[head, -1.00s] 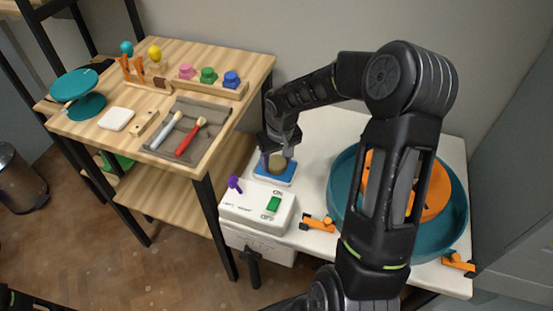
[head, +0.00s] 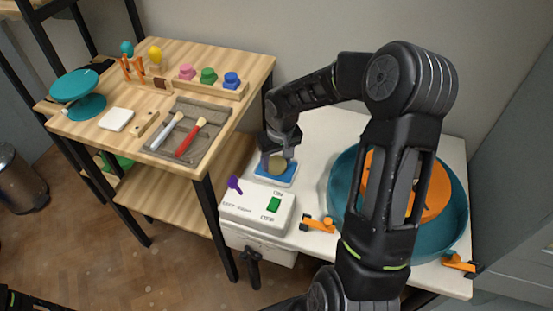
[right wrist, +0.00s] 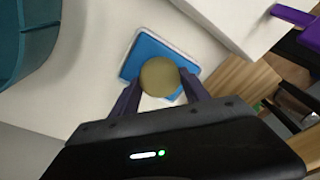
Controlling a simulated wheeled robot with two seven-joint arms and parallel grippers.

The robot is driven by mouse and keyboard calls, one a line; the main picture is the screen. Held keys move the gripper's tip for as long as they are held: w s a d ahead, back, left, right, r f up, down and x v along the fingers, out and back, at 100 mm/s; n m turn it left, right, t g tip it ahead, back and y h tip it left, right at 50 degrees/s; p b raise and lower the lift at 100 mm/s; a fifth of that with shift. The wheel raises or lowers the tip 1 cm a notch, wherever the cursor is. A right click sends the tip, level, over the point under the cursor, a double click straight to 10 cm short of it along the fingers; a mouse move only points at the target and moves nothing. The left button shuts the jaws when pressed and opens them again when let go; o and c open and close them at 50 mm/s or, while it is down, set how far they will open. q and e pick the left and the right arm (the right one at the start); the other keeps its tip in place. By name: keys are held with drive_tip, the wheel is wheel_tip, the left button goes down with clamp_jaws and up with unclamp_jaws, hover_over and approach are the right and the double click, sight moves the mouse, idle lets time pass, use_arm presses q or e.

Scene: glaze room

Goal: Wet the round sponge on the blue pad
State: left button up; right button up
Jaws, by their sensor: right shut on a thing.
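The round tan sponge (head: 278,164) is between the fingers of my right gripper (head: 276,160), which is shut on it. The blue pad (head: 274,174) lies in a white tray on the white table, behind the control box. In the right wrist view the sponge (right wrist: 160,77) is held between both dark fingers and covers the middle of the blue pad (right wrist: 142,58). I cannot tell for sure whether the sponge touches the pad. My left gripper is not in view; only a bit of dark arm shows at the bottom left of the head view.
The white control box (head: 258,208) with a purple lever (head: 235,185) and green switch stands in front of the pad. The teal basin (head: 455,215) with an orange disc is to the right. The wooden table (head: 225,75) at left holds brushes, stamps and a teal stand.

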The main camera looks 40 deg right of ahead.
sight(277, 162)
drive_tip(key=shift+r+p, duration=2.25)
drive_tip(key=shift+r, duration=1.25)
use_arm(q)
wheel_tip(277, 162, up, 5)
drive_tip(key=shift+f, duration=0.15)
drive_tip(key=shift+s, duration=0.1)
use_arm(e)
drive_tip(key=shift+f, duration=0.1)
